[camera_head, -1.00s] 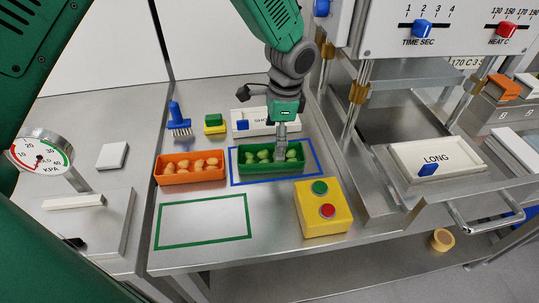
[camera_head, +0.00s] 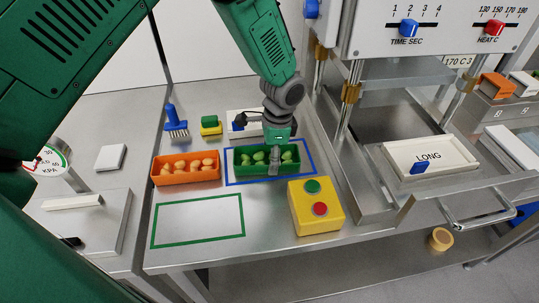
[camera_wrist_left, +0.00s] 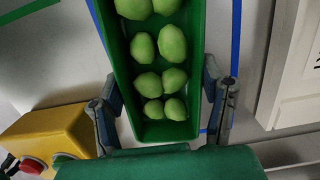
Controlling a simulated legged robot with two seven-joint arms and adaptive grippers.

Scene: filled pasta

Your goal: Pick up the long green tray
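The long green tray (camera_head: 240,165) holds several pale green filled pasta pieces and sits inside the blue outline on the steel table. It also fills the middle of the left wrist view (camera_wrist_left: 148,133). My left gripper (camera_head: 273,160) is down at the tray near its right end. In the wrist view my left gripper (camera_wrist_left: 163,90) has one finger beside each long wall, very close to it. Whether the fingers press on the walls cannot be told. My right gripper is not in view.
An orange tray (camera_head: 186,182) of pasta stands just left. A yellow box (camera_head: 316,220) with green and red buttons stands in front to the right. A blue brush (camera_head: 175,122) and a green-yellow block (camera_head: 210,125) lie behind. The green outlined area (camera_head: 198,222) is empty.

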